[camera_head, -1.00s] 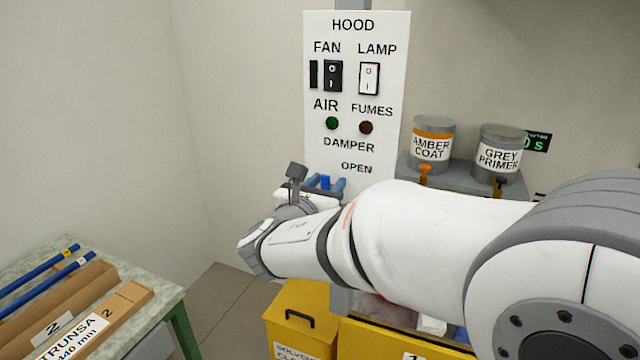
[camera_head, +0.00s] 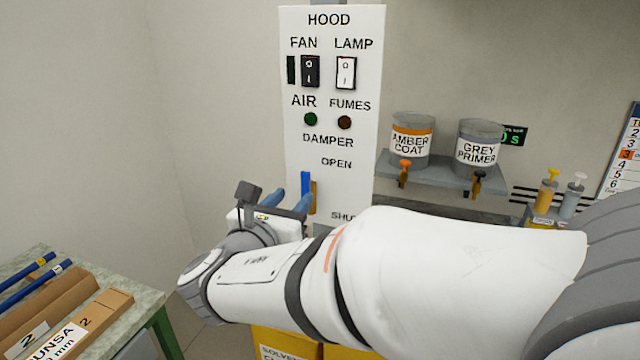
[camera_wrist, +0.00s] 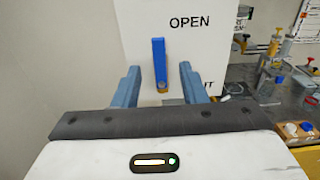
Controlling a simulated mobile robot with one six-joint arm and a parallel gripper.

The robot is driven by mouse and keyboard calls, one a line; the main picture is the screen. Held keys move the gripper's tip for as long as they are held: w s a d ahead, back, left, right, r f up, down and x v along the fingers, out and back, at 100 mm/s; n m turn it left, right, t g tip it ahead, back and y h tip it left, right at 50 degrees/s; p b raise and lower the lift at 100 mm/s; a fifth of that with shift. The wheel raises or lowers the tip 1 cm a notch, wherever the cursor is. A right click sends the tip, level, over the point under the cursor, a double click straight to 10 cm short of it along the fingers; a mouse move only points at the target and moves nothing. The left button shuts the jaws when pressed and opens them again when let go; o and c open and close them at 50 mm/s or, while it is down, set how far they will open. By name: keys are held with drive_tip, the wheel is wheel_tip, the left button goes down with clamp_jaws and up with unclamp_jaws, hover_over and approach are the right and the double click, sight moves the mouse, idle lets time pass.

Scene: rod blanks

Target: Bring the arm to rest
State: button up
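My gripper (camera_head: 291,203) is in front of the lower part of the white hood panel (camera_head: 330,85). Its two blue fingers stand apart with nothing between them that they touch. It also shows in the wrist view (camera_wrist: 158,88), where the fingers are open on either side of the blue damper lever (camera_wrist: 158,62). The lever points up toward the word OPEN and looks beyond the fingertips. In the head view the lever (camera_head: 306,188) shows just past the fingers. My white arm reaches across from the lower right and hides what is behind it.
A grey shelf (camera_head: 430,173) holds the amber coat can (camera_head: 411,142) and the grey primer can (camera_head: 478,150). A green bench (camera_head: 125,270) with blue rods and cardboard boxes stands at lower left. Yellow bins (camera_head: 285,340) are below my arm. Dispensers (camera_head: 546,195) stand at right.

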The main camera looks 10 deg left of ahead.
drive_tip(key=s+d+f+m+g+h, duration=0.1)
drive_tip(key=d+f+m+g+h, duration=0.15)
drive_tip(key=d+m, duration=0.4)
drive_tip(key=d+f+m+g+h, duration=0.1)
drive_tip(key=d+f+m+g, duration=0.25)
drive_tip(key=d, duration=0.55)
drive_tip(key=s+d+f+m+g+h, duration=0.1)
drive_tip(key=d+f+m+g, duration=0.25)
drive_tip(key=d, duration=0.45)
drive_tip(key=s+d+f+m+g+y, duration=0.2)
drive_tip(key=s+m, duration=0.4)
drive_tip(key=m, duration=0.4)
drive_tip(key=s+d+f+m+g+y, duration=0.3)
drive_tip(key=s+d+f+m+y, duration=0.2)
drive_tip(key=m, duration=0.6)
drive_tip(key=shift+s+f+g, duration=0.2)
drive_tip(key=shift+s+g, duration=0.15)
drive_tip(key=shift+s, duration=0.6)
drive_tip(key=shift+a, duration=0.1)
